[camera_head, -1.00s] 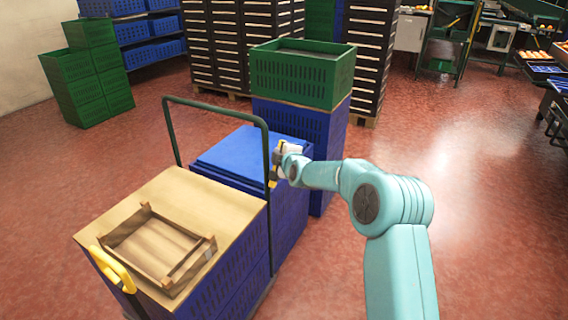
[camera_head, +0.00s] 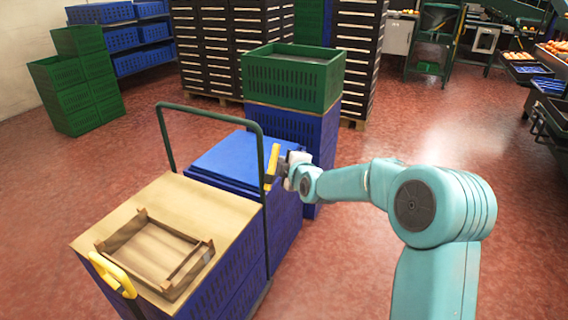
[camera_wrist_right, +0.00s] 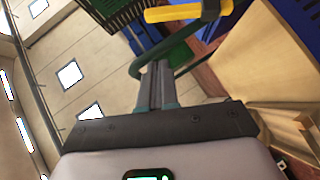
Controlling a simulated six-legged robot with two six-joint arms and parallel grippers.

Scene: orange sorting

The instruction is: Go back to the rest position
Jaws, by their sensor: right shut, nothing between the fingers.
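My right gripper (camera_head: 277,170) is shut and empty. It hangs in the air in front of the dark green upright frame (camera_head: 259,140) of the cart in the head view; whether it touches the frame is not clear. In the right wrist view its narrow grey fingers (camera_wrist_right: 155,85) are together with nothing between them. A yellow bar (camera_wrist_right: 185,13) shows beyond them. My left gripper is not in view.
An empty wooden crate (camera_head: 121,239) lies on a board (camera_head: 190,196) over blue crates at lower left. A blue-topped stack (camera_head: 232,157) stands behind it. A green crate (camera_head: 292,80) tops another stack. Red floor (camera_head: 420,125) is clear to the right.

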